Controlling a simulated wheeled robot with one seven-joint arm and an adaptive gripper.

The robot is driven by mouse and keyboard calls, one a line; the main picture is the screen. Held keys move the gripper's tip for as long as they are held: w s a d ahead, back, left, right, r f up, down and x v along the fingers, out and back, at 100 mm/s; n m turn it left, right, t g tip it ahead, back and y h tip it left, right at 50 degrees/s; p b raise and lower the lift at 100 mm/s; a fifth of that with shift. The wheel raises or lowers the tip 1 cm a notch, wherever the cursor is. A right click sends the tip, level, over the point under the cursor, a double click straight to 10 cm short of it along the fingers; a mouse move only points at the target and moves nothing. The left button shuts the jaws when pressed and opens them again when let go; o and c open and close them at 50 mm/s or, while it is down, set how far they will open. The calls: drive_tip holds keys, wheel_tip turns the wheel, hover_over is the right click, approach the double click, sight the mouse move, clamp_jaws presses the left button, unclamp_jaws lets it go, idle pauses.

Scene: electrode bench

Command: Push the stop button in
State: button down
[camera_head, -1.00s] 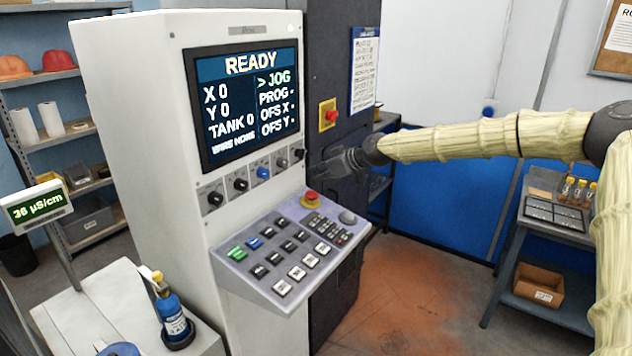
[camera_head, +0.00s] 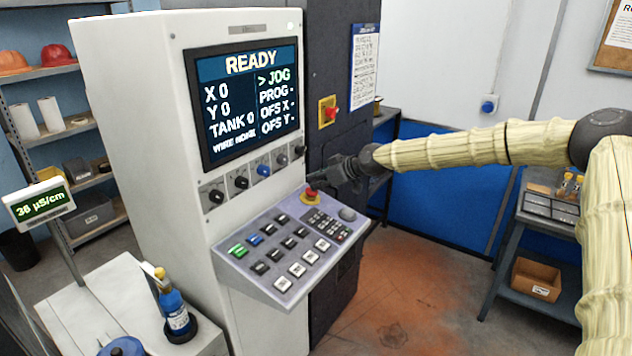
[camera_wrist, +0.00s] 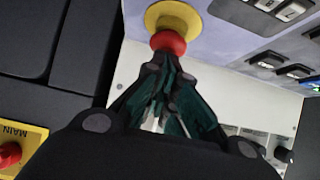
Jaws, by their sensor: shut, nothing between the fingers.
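The red mushroom stop button (camera_head: 311,191) stands on a yellow base at the back right of the console's sloped key panel. In the wrist view the red button (camera_wrist: 168,43) sits on its yellow round base (camera_wrist: 173,16), at the top centre. My gripper (camera_head: 316,182) is shut and empty, with its fingertips right at the button. In the wrist view the shut fingertips (camera_wrist: 168,62) lie in line with the button and cover part of its edge. I cannot tell whether they touch it or whether it is pressed in.
The screen (camera_head: 245,105) reads READY. Knobs (camera_head: 264,170) and several keys (camera_head: 290,248) are close by. A side bench (camera_head: 548,222) stands at right.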

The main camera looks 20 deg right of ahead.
drive_tip(key=shift+w+a+f+b, duration=0.1)
drive_tip(key=shift+a+f+b, duration=0.05)
drive_tip(key=shift+f+b, duration=0.8)
drive_tip(key=shift+b, duration=0.3)
drive_tip(key=shift+f, duration=0.15)
drive_tip(key=r, duration=0.1)
drive_tip(key=r+p, duration=0.1)
drive_tip(key=r, duration=0.2)
drive_tip(key=shift+s+d+r, duration=0.25)
drive_tip(key=b+v, duration=0.3)
drive_tip(key=v, duration=0.7)
drive_tip(key=shift+r+b, duration=0.3)
drive_tip(key=shift+s+d+f, duration=0.1)
idle(1.6)
